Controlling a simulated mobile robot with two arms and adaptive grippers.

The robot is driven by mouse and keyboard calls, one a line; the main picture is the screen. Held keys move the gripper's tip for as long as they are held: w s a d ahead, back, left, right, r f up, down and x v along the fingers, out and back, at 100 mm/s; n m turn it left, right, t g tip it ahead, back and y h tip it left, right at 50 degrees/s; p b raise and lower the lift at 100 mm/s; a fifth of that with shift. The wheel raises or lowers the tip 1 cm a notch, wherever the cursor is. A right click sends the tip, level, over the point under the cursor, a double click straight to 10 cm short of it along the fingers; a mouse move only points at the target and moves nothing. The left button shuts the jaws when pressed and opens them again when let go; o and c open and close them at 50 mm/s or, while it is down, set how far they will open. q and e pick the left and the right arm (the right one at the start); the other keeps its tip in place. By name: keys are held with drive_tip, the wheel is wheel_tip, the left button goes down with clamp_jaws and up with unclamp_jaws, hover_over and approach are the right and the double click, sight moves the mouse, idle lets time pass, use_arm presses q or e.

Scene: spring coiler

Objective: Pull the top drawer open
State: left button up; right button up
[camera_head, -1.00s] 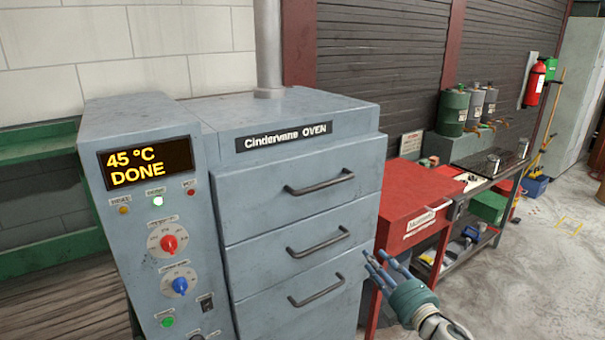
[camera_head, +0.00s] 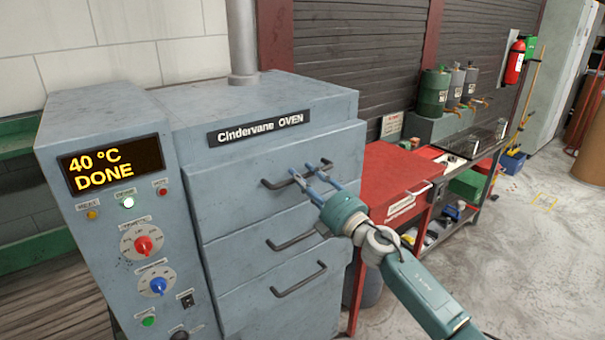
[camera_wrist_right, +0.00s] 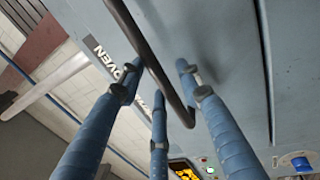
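The top drawer (camera_head: 232,184) of the blue-grey oven is shut, flush with the drawers below. Its dark bar handle (camera_head: 274,185) is partly covered by my right gripper (camera_head: 309,170), which reaches in from the lower right. In the right wrist view the handle (camera_wrist_right: 148,55) crosses between the blue fingers of the right gripper (camera_wrist_right: 153,80). The fingers are spread apart, and I see no clear grip on the bar. My left gripper is not in view.
Two lower drawers have similar handles, the middle one (camera_head: 290,242) and the bottom one (camera_head: 300,280). The control panel with its display (camera_head: 110,163) stands to the left. The floor (camera_head: 530,260) further right is mostly clear.

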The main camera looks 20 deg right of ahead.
drive_tip(key=shift+w+a+r, duration=0.1)
drive_tip(key=shift+w+a, duration=0.05)
drive_tip(key=shift+w, duration=0.2)
drive_tip(key=shift+c, duration=0.5)
clamp_jaws()
